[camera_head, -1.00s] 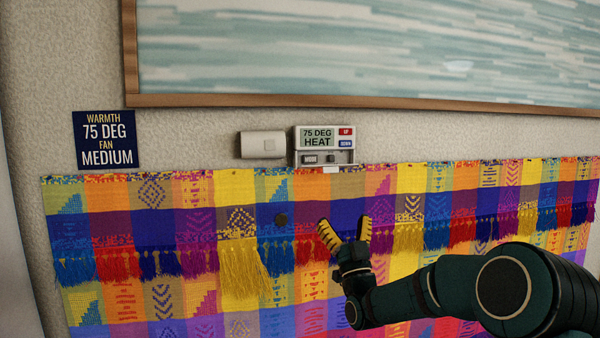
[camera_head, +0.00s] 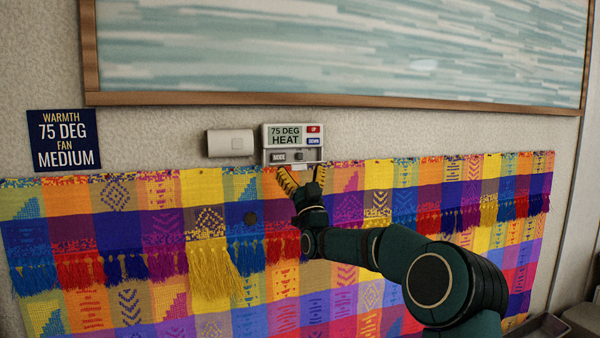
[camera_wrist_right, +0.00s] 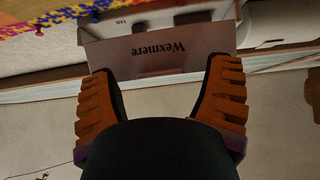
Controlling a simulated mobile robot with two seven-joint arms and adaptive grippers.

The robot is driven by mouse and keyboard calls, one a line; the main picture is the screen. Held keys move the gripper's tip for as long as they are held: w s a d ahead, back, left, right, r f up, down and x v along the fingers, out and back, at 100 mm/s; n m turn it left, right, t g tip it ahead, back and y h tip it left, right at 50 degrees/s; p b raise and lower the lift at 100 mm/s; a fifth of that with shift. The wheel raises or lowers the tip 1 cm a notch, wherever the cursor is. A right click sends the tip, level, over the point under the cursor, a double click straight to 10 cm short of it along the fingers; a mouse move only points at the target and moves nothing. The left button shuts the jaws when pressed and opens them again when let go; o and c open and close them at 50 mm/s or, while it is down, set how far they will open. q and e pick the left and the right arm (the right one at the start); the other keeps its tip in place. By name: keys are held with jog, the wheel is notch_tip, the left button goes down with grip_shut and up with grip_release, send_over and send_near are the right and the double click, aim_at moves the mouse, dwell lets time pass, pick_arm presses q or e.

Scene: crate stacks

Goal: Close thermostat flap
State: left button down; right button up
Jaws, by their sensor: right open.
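The thermostat (camera_head: 266,140) is a pale box on the wall in the head view. Its display reads "75 DEG HEAT", with a red UP and a blue DOWN button beside it. The MODE button and a small dark button show below, uncovered. The flap appears to hang open at the lower edge. In the right wrist view a pale panel marked "Wexmere" upside down, seemingly the flap (camera_wrist_right: 200,38), lies just beyond the fingertips. My right gripper (camera_head: 300,171) is open and empty, just below the thermostat; contact cannot be told. My left gripper is out of view.
A white box (camera_head: 230,143) is on the wall left of the thermostat. A dark blue sign (camera_head: 63,140) reads "WARMTH 75 DEG FAN MEDIUM". A framed picture (camera_head: 330,50) hangs above. A colourful fringed textile (camera_head: 150,225) covers the wall below, behind my right arm.

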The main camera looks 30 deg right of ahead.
jog(key=shift+w+r, duration=0.1)
jog(key=shift+r, duration=0.05)
jog(key=c, duration=1.2)
jog(key=shift+r, duration=0.1)
